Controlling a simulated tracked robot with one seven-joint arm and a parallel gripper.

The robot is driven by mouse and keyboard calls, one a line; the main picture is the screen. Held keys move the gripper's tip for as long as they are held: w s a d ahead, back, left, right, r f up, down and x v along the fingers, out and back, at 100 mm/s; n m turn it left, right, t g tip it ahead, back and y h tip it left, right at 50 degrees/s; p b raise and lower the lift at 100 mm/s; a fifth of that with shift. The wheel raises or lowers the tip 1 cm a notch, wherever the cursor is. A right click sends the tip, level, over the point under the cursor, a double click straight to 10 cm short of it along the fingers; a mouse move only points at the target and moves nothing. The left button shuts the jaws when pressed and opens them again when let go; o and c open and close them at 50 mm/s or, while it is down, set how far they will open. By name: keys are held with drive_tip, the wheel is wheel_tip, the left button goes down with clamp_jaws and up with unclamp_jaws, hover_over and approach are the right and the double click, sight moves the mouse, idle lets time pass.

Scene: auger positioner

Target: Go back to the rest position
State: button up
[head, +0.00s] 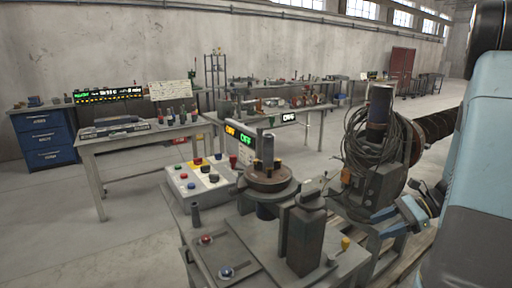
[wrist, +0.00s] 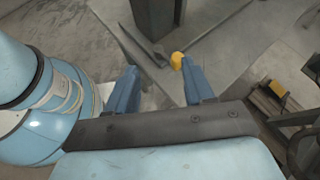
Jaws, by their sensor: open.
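My gripper (head: 388,218) shows at the right of the head view, beside the machine with the coiled cables. Its two blue fingers stand apart in the wrist view (wrist: 158,72), with nothing between them. A yellow knob (head: 345,243) sits on the right edge of the machine bench in the head view. In the wrist view a yellow knob (wrist: 177,60) shows by the tip of the right finger; I cannot tell whether they touch. My arm covers the right side of the head view.
The bench carries a button panel (head: 200,178), a round turntable (head: 268,178), a dark upright block (head: 306,240) and red and blue knobs. The cable-wrapped machine (head: 372,150) stands close to my gripper. Open floor (head: 130,245) lies at the left.

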drive_tip(key=s+a+r+n+t+h, duration=0.2)
drive_tip(key=s+a+r+n+h, duration=0.4)
drive_tip(key=r+n, duration=0.3)
drive_tip(key=s+a+r+n+t+h, duration=0.2)
drive_tip(key=s+a+r+n+h, duration=0.3)
drive_tip(key=s+a+r+n, duration=0.3)
drive_tip(key=shift+s+a+r+n+h, duration=0.15)
drive_tip(key=shift+s+r+n+h, duration=0.25)
drive_tip(key=shift+r, duration=1.15)
idle(0.6)
